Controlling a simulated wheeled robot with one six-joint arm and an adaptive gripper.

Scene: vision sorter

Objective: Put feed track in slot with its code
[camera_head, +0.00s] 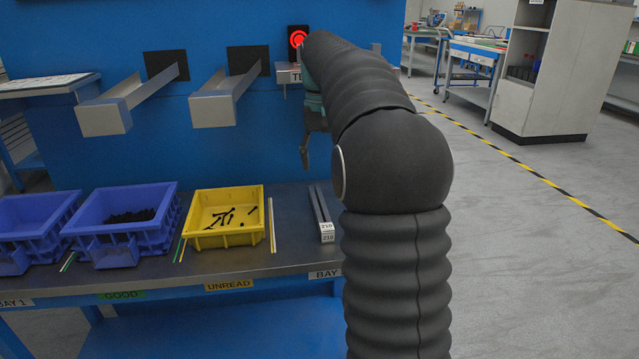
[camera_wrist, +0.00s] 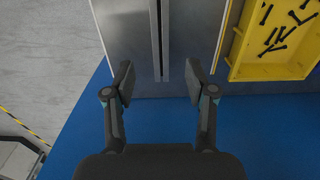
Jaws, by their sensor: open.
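The feed track (camera_head: 321,212) is a narrow grey channel lying on the bench right of the yellow bin. Its front end bears white labels that read 210. It also shows in the wrist view (camera_wrist: 165,40), running away between my finger lines. My gripper (camera_head: 304,150) is open and empty, above the bench in the head view; my arm hides part of it. In the wrist view my gripper (camera_wrist: 159,80) has its fingers apart on either side of the track's line. Two dark slots (camera_head: 152,62) (camera_head: 234,58) in the blue panel have grey chutes coming out. No slot code is readable.
The yellow bin (camera_head: 190,225) holds dark bolts. A blue bin (camera_head: 88,232) with dark parts and another blue bin (camera_head: 15,232) stand further left. Open floor lies right.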

